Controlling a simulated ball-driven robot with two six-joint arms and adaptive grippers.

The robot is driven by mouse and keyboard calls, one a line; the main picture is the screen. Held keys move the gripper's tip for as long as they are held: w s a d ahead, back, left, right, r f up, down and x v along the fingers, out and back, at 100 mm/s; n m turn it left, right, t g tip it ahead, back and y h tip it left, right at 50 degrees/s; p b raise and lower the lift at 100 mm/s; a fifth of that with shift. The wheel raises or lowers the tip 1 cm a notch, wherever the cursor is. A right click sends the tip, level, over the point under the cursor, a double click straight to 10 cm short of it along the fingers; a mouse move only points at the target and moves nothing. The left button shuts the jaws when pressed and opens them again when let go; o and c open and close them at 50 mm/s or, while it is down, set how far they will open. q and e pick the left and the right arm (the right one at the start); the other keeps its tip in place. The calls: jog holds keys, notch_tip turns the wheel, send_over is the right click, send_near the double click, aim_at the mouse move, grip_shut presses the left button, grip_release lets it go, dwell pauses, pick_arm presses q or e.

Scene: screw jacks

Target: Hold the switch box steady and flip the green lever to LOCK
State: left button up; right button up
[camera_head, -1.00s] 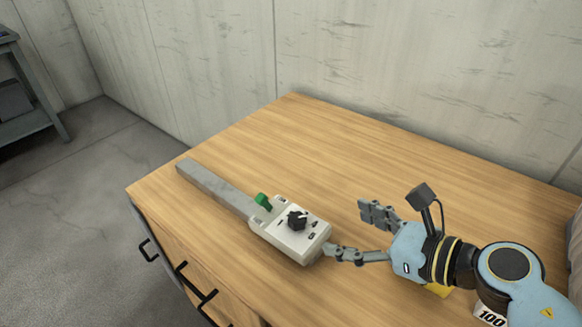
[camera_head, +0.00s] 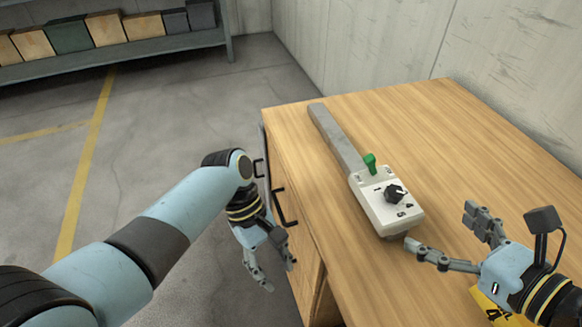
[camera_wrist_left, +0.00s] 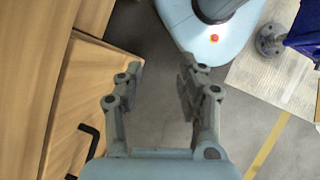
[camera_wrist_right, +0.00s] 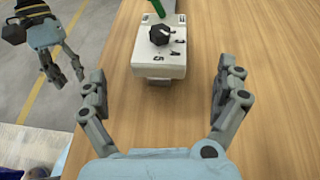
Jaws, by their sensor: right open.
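The white switch box (camera_head: 381,211) lies on the wooden table, with a black knob (camera_head: 395,194) on top and a green lever (camera_head: 371,164) standing up at its far end. A long grey bar (camera_head: 337,138) extends from that end. Its markings are too small to read. My right gripper (camera_head: 440,228) is open and empty near the box's near end; whether a finger touches it I cannot tell. In the right wrist view, the box (camera_wrist_right: 143,55) lies ahead, between the open fingers (camera_wrist_right: 162,72). My left gripper (camera_head: 280,277) is open and empty, beside the table's left side, away from the box.
The wooden table (camera_head: 450,120) has clear room behind and right of the box. Black drawer handles (camera_head: 278,208) stick out from its left side, close to my left gripper. A shelf with several boxes (camera_head: 70,36) stands far back left. A wall (camera_head: 380,40) rises behind the table.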

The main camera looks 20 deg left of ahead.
aim_at(400, 201)
jog(key=x, duration=1.1)
pick_arm(q)
jog(key=w+d+r+m+t, duration=0.1)
jog(key=w+d+r, duration=0.2)
jog(key=w+r, duration=0.6)
jog(key=w+d+r+t+h, duration=0.1)
jog(key=w+d+r+t, duration=0.1)
jog(key=w+r, duration=0.8)
notch_tip(400, 201, up, 5)
jog(key=shift+w+d+m+h, duration=0.3)
jog(key=shift+d+m, duration=0.1)
jog(key=shift+d, duration=0.2)
pick_arm(e)
jog(key=shift+r, duration=0.1)
jog(key=shift+c, duration=0.3)
